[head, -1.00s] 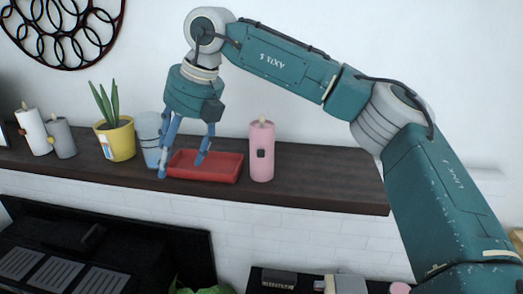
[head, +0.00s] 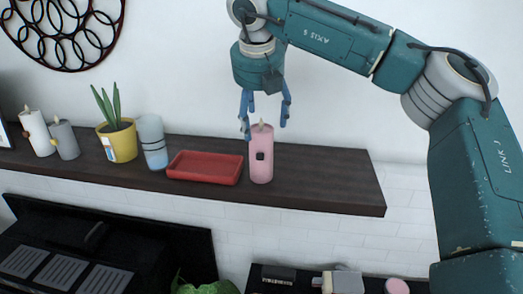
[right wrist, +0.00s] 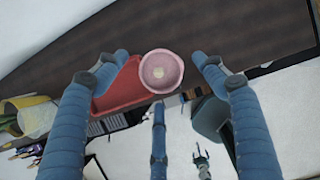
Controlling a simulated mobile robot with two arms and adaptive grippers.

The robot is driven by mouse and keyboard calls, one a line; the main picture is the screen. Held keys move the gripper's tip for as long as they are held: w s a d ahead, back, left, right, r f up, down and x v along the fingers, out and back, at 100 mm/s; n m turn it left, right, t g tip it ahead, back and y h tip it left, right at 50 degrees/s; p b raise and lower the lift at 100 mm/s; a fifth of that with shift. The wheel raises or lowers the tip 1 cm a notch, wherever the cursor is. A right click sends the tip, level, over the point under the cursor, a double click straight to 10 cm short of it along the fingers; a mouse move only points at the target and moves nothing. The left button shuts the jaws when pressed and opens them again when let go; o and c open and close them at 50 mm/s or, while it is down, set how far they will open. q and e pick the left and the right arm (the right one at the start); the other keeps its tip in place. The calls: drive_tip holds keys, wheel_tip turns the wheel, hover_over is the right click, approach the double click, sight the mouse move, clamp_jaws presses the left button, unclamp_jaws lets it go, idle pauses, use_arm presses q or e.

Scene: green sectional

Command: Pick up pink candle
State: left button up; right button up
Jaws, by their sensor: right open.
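The pink candle (head: 261,160) stands upright on the dark wooden shelf, just right of the red tray, with a small dark square on its front. My right gripper (head: 264,124) is open and pointing down above the candle, its blue fingers around the level of the candle's top. In the right wrist view the candle (right wrist: 161,71) shows from above between the spread fingers (right wrist: 160,75), nearer their far ends, with nothing held. I cannot tell whether any finger touches it. My left gripper is not in the head view.
The red tray (head: 205,168) lies close to the candle's left. A blue-white cup (head: 152,142), yellow plant pot (head: 118,142), grey candle (head: 65,140) and white candle (head: 37,133) stand farther left. The shelf (head: 330,182) is clear to the right, ending at its right edge.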

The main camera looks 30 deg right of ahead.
sight(261, 128)
drive_tip(key=p+x, duration=0.2)
drive_tip(key=x, duration=0.1)
drive_tip(key=shift+f, duration=0.1)
drive_tip(key=shift+w+d+f, duration=0.15)
drive_tip(key=shift+f, duration=0.3)
drive_tip(key=c, duration=1.6)
drive_tip(key=shift+o, duration=0.2)
drive_tip(key=shift+r, duration=0.15)
